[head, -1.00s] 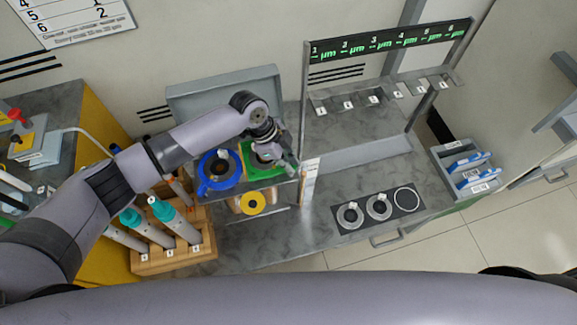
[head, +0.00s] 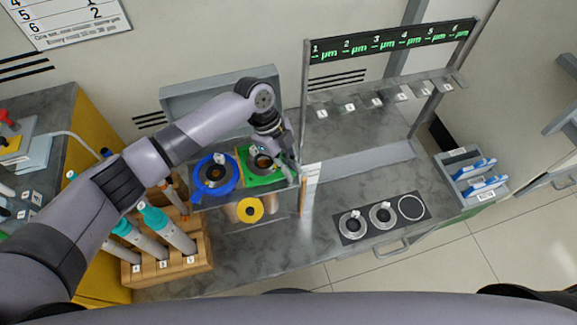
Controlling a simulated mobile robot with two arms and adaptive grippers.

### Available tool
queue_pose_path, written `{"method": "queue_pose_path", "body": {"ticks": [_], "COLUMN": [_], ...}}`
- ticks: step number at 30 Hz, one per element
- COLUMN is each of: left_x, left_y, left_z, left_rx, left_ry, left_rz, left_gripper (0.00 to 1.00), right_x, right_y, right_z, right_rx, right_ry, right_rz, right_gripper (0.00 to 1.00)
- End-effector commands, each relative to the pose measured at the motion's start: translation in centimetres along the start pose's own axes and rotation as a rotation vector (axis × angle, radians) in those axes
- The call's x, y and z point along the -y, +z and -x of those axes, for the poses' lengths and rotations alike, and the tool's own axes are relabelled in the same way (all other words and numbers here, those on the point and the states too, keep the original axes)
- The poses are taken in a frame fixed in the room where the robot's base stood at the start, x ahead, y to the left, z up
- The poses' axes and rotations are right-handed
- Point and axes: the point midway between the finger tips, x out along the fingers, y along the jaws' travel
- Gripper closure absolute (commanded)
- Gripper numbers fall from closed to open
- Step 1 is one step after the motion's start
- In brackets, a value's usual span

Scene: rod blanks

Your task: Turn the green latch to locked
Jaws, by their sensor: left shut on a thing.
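A green square plate (head: 262,180) with a dark round opening sits on a grey stand, just right of a blue ring fixture (head: 216,174). My left gripper (head: 287,168) reaches down at the right side of the green plate and is shut on the green latch. The latch itself is mostly hidden by the fingers, so its angle cannot be told. My right gripper is not in view.
A yellow ring (head: 249,209) is below the green plate. A wooden rack (head: 172,264) holds several teal-topped tools. A black mat (head: 352,238) with ring parts lies at the right, near a tray with blue items (head: 472,173). The bench between is clear.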

Motion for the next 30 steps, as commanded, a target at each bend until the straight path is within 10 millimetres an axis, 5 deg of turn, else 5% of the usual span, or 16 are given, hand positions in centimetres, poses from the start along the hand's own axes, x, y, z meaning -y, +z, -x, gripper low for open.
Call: {"method": "queue_pose_path", "body": {"ticks": [6,7,15,25,30], "left_x": [0.1,0.1,0.0,0.0,0.1], "left_y": [-0.1,-0.1,0.0,0.0,0.0], "left_z": [0.1,0.1,0.0,0.2,2.2], "left_rx": [0.000,0.000,0.000,0.000,0.002], "left_ry": [-0.002,-0.002,-0.001,-0.001,-0.004], "left_rz": [-0.003,-0.003,-0.001,0.000,-0.001], "left_gripper": [1.00,0.90,0.72,0.71,0.71], "right_x": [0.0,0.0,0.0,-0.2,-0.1], "right_y": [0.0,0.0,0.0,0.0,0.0], "right_z": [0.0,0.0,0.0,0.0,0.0], "right_rx": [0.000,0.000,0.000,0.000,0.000], "right_ry": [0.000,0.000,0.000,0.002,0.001], "right_rz": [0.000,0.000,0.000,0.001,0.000], "right_gripper": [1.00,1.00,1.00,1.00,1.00]}}
